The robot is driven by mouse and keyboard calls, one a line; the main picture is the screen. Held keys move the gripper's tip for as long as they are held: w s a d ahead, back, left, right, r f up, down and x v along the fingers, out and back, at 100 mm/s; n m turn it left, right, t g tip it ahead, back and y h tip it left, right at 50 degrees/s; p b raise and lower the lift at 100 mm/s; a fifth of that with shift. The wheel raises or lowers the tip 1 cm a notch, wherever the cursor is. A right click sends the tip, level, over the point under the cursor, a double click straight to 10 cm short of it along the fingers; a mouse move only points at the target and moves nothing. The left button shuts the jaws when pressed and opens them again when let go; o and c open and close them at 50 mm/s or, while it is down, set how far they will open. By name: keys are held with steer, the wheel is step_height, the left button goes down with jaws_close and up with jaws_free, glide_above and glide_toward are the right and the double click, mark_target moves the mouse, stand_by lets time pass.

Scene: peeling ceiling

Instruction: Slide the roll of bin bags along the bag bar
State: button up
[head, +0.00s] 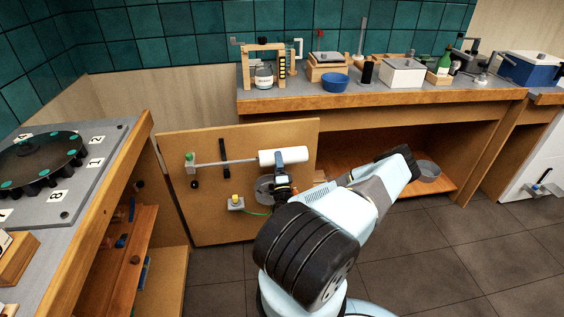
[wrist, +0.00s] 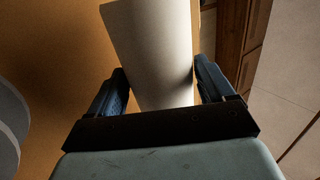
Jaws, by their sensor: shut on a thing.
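The roll of bin bags (head: 284,156) is a white cylinder at the right end of the bag bar (head: 226,162). The bar is a thin grey rod running across the wooden door panel, with a green-topped mount at its left end. My gripper (head: 281,185) is just below the roll in the head view, where my wrist partly hides it. In the wrist view, the dark blue fingers of my gripper (wrist: 162,92) stand on either side of the white roll (wrist: 153,45), shut on it. The bar does not show in the wrist view.
The door panel (head: 210,218) also carries a black vertical strip, a small box with a yellow button (head: 236,202) and a grey round container (head: 265,189). A workbench (head: 390,96) with several items stands behind. A counter with a dark turntable (head: 38,155) is at left.

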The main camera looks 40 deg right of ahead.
steer(key=shift+w+a, duration=0.4)
steer(key=shift+a, duration=0.3)
stand_by(0.3)
steer(key=w+a, duration=0.5)
steer(key=a, duration=0.5)
steer(key=shift+w+a, duration=0.15)
steer(key=shift+w, duration=0.25)
stand_by(0.9)
stand_by(0.4)
steer(key=w+a, duration=0.5)
steer(key=a, duration=0.4)
steer(key=shift+w+a, duration=0.25)
steer(key=shift+a, duration=0.15)
steer(key=o, duration=1.4)
steer(key=v, duration=1.4)
steer(key=shift+w, duration=0.1)
